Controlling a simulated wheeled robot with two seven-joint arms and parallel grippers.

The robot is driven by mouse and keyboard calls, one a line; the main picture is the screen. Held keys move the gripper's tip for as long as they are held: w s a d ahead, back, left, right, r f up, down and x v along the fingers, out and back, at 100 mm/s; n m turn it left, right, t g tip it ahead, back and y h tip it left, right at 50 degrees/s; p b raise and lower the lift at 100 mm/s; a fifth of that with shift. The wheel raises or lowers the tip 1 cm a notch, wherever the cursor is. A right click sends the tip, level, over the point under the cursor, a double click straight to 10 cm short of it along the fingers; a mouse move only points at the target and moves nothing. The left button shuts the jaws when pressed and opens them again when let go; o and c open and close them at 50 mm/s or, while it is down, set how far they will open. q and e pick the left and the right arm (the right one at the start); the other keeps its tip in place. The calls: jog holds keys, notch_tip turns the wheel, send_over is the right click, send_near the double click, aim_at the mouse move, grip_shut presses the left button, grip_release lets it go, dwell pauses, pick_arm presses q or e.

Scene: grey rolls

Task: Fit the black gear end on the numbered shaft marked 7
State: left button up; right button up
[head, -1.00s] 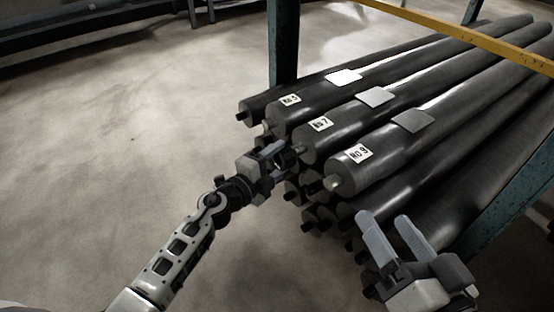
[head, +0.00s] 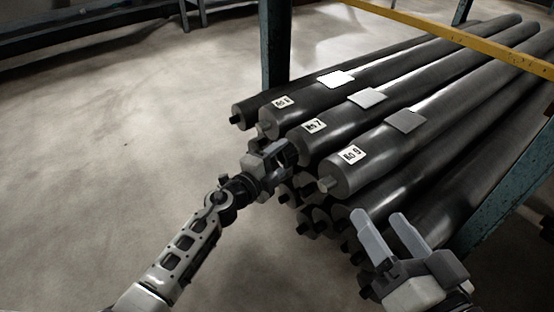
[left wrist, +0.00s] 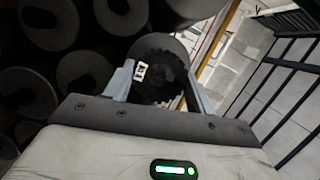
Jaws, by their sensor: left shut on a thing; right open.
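The roll marked 7 (head: 340,118) lies in the stack between the rolls marked 5 and 9, its white label (head: 313,126) near its front end. My left gripper (head: 285,155) is at that front end, shut on the black gear end (left wrist: 158,78). In the left wrist view the toothed black gear sits between the two fingers, with a small white tag on it. The gear lies over the end of roll 7 and hides its shaft stub. I cannot tell how far it is on the stub. My right gripper (head: 391,238) is open and empty at the lower right.
The roll marked 9 (head: 380,145) sits close on the right, with its stub (head: 326,184) sticking out. Several unmarked rolls lie beneath. A blue-green post (head: 275,45) and a yellow bar (head: 460,37) frame the stack. The floor at left is clear.

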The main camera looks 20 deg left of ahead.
pick_arm(q)
jog(key=shift+w+d+r, duration=0.1)
jog(key=shift+w+d, duration=0.4)
jog(key=shift+w, duration=0.15)
pick_arm(e)
jog(key=shift+s+f, duration=0.1)
jog(key=shift+f, duration=0.1)
pick_arm(q)
jog(key=o, duration=1.3)
jog(key=p+v, duration=0.2)
jog(key=v, duration=1.3)
jog(key=shift+s+a+p, duration=0.1)
jog(key=shift+s+p, duration=0.25)
jog(key=shift+s, duration=0.05)
pick_arm(e)
jog(key=shift+s+d+f+n+g+h, duration=0.1)
jog(key=shift+d+f+n+g+h, duration=0.1)
jog(key=shift+f+g+h, duration=0.25)
jog(key=shift+s+d+f+n+g+h, duration=0.15)
jog(key=shift+f+n+g, duration=0.1)
jog(key=shift+f, duration=0.35)
jog(key=shift+w+r, duration=0.1)
jog(key=shift+w, duration=0.05)
